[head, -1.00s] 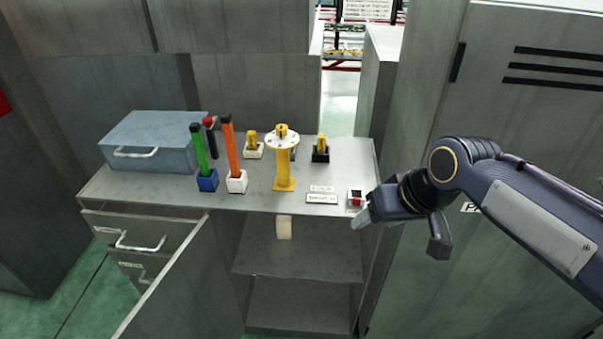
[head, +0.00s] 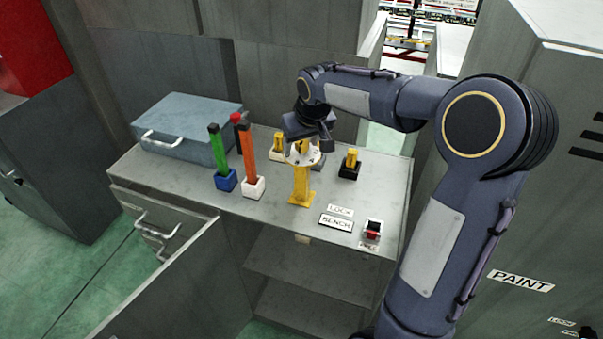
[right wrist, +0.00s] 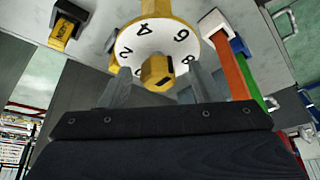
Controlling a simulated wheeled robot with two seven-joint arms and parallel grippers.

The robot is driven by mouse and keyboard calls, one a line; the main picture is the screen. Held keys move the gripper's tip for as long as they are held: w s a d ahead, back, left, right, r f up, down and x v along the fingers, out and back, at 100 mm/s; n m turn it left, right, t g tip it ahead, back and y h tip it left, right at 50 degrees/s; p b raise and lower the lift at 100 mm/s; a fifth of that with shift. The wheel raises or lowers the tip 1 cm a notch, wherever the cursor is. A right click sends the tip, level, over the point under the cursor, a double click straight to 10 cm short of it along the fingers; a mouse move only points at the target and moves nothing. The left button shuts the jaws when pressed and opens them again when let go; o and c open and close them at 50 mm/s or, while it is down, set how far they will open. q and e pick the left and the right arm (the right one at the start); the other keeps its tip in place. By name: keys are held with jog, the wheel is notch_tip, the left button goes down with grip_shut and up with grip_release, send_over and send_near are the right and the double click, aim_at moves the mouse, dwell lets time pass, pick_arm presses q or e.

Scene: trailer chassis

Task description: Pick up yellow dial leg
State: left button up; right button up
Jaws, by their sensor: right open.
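The yellow dial leg (head: 301,185) stands upright on the bench, with a white numbered dial disc (head: 306,157) and a yellow knob on top. My right gripper (head: 301,146) is above it and close to the knob. In the right wrist view the knob (right wrist: 157,71) and the numbered disc (right wrist: 138,45) lie between the two fingers of my open right gripper (right wrist: 160,90). I cannot tell whether the fingers touch the disc. My left gripper is not in view.
Green (head: 217,148) and orange (head: 249,152) sticks stand in blocks left of the leg. A yellow piece in a black block (head: 350,165) is to its right. A blue-grey case (head: 185,128) sits at the back left. A red switch (head: 373,230) is near the front right.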

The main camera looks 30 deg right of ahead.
jog(key=shift+w+d+f, duration=0.1)
jog(key=shift+f, duration=0.2)
grip_shut()
jog(key=shift+r, duration=0.1)
dwell(0.4)
